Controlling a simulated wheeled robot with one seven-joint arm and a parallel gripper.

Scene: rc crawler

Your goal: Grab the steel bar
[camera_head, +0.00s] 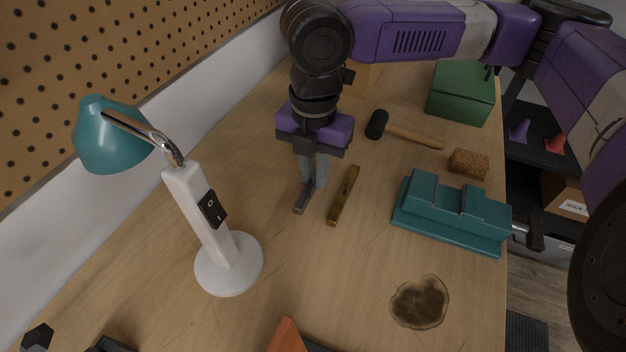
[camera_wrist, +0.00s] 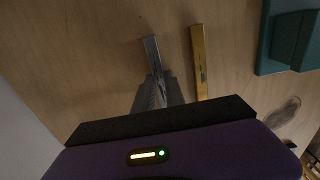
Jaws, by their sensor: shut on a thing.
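The steel bar (camera_head: 301,204) is a short grey bar on the wooden workbench, left of a brass-coloured bar. It also shows in the wrist view (camera_wrist: 151,50), with its far end sticking out past the fingertips. My gripper (camera_head: 312,180) points down at the bench with its fingers shut on the steel bar. In the wrist view the fingers (camera_wrist: 160,90) close around the bar's near part, which they hide. The bar appears at or very near the bench top; I cannot tell whether it touches.
The brass bar (camera_head: 343,196) lies close to the right of my gripper. A hammer (camera_head: 412,136), sponge-like block (camera_head: 468,163), teal vise (camera_head: 452,214) and green box (camera_head: 461,93) are to the right. A lamp (camera_head: 229,263) stands left.

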